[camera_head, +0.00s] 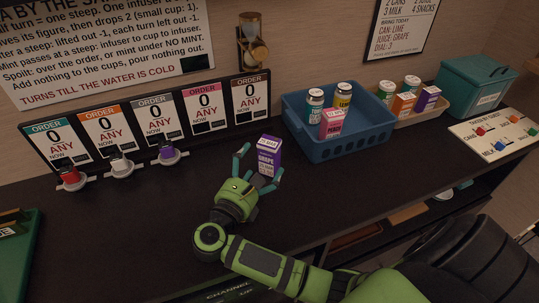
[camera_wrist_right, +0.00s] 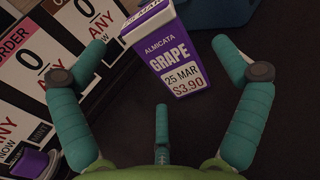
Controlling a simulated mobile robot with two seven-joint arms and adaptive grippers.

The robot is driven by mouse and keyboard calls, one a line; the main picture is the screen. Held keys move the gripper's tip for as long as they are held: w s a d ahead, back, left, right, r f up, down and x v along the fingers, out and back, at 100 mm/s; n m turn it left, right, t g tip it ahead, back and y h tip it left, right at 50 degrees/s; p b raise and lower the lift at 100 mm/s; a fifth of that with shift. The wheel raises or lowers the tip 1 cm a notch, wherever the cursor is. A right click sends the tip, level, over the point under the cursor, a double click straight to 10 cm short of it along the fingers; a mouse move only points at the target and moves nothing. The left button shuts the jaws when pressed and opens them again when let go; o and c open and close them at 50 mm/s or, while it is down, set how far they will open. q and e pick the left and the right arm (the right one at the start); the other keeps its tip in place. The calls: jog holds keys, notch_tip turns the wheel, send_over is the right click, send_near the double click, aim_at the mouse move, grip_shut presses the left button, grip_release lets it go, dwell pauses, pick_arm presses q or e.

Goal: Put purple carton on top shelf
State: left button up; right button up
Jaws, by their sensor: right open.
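The purple carton (camera_head: 269,155), labelled grape, stands upright on the dark counter in the head view. My right gripper (camera_head: 258,168) is open just in front of it. In the right wrist view the carton (camera_wrist_right: 174,60) shows between the spread fingers of the right gripper (camera_wrist_right: 162,75), beyond their tips, with clear gaps on both sides. No touch shows. Another purple carton (camera_head: 428,98) stands in the beige tray at the back right. The top shelf cannot be told for certain; a lower shelf opening shows under the counter's front edge. My left gripper is not in view.
A blue basket (camera_head: 358,147) with cans and a pink carton (camera_head: 332,123) stands behind and right of the purple carton. Order cards (camera_head: 104,130) line the wall at left. A teal box (camera_head: 474,84) and a token board (camera_head: 495,137) are at right. The counter's front middle is clear.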

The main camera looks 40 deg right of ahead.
aim_at(262, 157)
jog(key=x, duration=0.5)
jog(key=shift+p, duration=0.35)
jog(key=c, duration=1.4)
jog(key=shift+c, duration=0.8)
jog(key=shift+r, duration=0.15)
